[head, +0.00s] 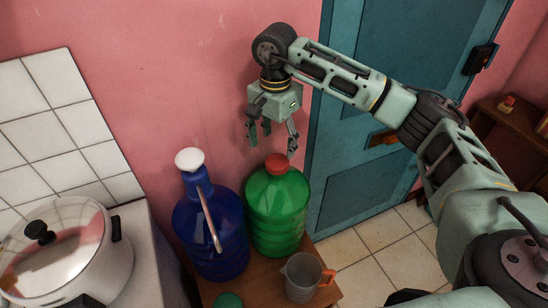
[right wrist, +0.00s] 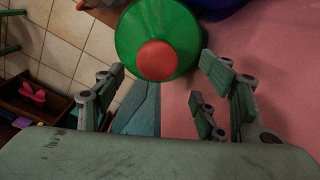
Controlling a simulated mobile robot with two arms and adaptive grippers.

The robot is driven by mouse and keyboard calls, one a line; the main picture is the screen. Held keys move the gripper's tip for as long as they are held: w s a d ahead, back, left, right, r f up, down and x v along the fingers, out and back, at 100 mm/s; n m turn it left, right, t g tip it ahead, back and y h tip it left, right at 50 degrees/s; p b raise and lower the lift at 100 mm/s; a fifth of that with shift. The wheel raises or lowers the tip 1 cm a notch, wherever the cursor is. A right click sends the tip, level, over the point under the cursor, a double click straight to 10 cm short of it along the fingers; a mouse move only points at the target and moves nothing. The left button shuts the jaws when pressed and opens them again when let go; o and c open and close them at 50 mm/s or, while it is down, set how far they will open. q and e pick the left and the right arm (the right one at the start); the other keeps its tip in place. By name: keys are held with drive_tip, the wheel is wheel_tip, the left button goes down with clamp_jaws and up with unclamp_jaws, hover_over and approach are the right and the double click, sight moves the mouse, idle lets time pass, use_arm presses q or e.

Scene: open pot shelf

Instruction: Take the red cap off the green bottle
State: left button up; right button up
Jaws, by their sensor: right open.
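The green bottle (head: 277,212) stands upright on a small wooden table (head: 225,293). The red cap (head: 277,163) sits on its top. My right gripper (head: 272,142) is open and empty, above the cap and pointing down. In the right wrist view the red cap (right wrist: 157,61) and the green bottle (right wrist: 130,33) lie beyond the open fingers (right wrist: 160,82), with a gap between them and the cap. My left gripper is not in view.
A blue bottle (head: 210,235) with a white cap stands close left of the green bottle. A clear jug (head: 302,277) with an orange handle is in front. The pink wall (head: 200,80) and blue door (head: 360,170) are behind.

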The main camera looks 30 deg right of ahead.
sight(279, 161)
drive_tip(key=shift+s+d+f+p, duration=0.15)
drive_tip(key=shift+f+p, duration=0.1)
drive_tip(key=shift+f, duration=0.2)
drive_tip(key=shift+s+d+f+p, duration=0.15)
drive_tip(key=shift+f+p, duration=0.1)
drive_tip(key=shift+f, duration=0.2)
wheel_tip(279, 161, down, 4)
drive_tip(key=shift+d+r+p, duration=0.1)
drive_tip(key=shift+r+p, duration=0.1)
drive_tip(key=shift+p, duration=0.55)
drive_tip(key=shift+f, duration=0.35)
drive_tip(key=c, duration=0.4)
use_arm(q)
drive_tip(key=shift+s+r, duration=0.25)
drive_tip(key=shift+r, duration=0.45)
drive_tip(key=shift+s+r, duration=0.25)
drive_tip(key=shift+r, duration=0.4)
use_arm(e)
drive_tip(key=c, duration=0.4)
